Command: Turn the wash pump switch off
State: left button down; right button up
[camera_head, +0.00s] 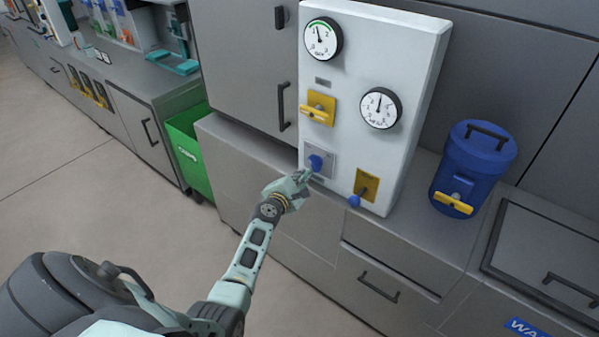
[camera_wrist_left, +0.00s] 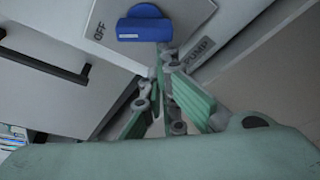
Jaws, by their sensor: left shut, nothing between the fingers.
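The wash pump switch is a blue knob (camera_head: 315,162) on a grey plate (camera_head: 326,150), low on the left of a white panel (camera_head: 375,60). In the left wrist view the blue knob (camera_wrist_left: 144,23) lies crosswise just ahead of the fingertips, with "OFF" to its left and a "PUMP" label (camera_wrist_left: 197,56) below right. My left gripper (camera_head: 302,176) is shut and empty, its tips just below the knob; the wrist view (camera_wrist_left: 165,65) shows the fingers together. I cannot tell whether they touch the knob. My right gripper is not in view.
The panel also carries two round gauges (camera_head: 323,39) (camera_head: 380,108), a yellow handle (camera_head: 318,108) and a blue-tipped lever (camera_head: 355,200). A blue container (camera_head: 473,165) with a yellow tap stands right. A green bin (camera_head: 189,155) stands left. Open floor lies at left.

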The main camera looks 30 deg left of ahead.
pick_arm(q)
jog(key=shift+d+f+n+p, duration=0.15)
jog(key=shift+n+p, duration=0.25)
jog(key=shift+n, duration=0.1)
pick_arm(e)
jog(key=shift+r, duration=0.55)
